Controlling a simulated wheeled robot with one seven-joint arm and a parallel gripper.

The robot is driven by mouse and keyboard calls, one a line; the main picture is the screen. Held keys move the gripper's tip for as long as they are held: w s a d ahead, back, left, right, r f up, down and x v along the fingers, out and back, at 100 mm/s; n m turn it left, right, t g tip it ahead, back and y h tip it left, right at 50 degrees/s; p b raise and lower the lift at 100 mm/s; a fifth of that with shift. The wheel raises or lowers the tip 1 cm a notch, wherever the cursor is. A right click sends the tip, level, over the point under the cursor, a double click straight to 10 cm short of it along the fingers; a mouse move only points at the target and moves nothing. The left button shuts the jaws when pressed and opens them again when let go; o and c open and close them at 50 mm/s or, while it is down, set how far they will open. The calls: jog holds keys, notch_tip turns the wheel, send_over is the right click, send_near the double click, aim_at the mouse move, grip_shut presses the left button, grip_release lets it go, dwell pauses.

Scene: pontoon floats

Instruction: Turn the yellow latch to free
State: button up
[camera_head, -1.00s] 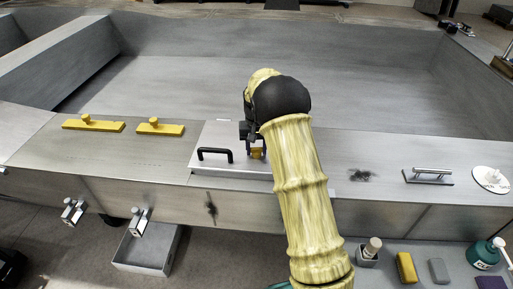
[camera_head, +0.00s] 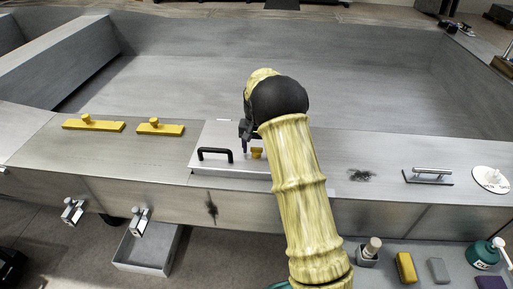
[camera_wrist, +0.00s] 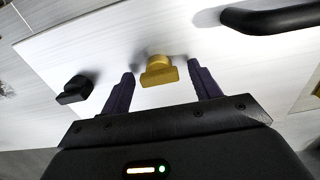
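The yellow latch (camera_head: 257,152) is a small knob on the pale hatch plate (camera_head: 206,136), to the right of the black handle (camera_head: 215,154) in the head view. In the wrist view the latch (camera_wrist: 158,70) shows whole, with a flat wide head. My gripper (camera_wrist: 162,80) is open, one dark finger on each side of the latch in the picture. I see no clear contact; the latch looks a little beyond the fingertips. In the head view my gripper (camera_head: 246,140) is partly hidden by my arm.
A black peg (camera_wrist: 75,90) stands left of the fingers; the handle (camera_wrist: 275,18) is at upper right. Two yellow bars with knobs (camera_head: 93,125) (camera_head: 160,129) lie left on the deck. A metal handle (camera_head: 428,176) and white disc (camera_head: 490,179) are right. An open bin (camera_head: 148,268) stands below.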

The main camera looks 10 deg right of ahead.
aim_at(258, 149)
notch_tip(258, 149, up, 17)
jog(key=b, duration=0.2)
jog(key=shift+r+b, duration=0.15)
jog(key=shift+b, duration=0.25)
dwell(0.4)
jog(key=s+f+n+t, duration=0.1)
jog(key=s+f, duration=0.3)
jog(key=s, duration=0.6)
jog(key=s+f+n, duration=0.1)
jog(key=s+f, duration=0.4)
jog(key=s, duration=0.5)
jog(key=s+f+n+t, duration=0.1)
jog(key=s+f, duration=0.3)
jog(key=s, duration=0.5)
jog(key=shift+s+f+n+t, duration=0.3)
jog(key=shift+s+f+n, duration=0.1)
jog(key=shift+c, duration=0.4)
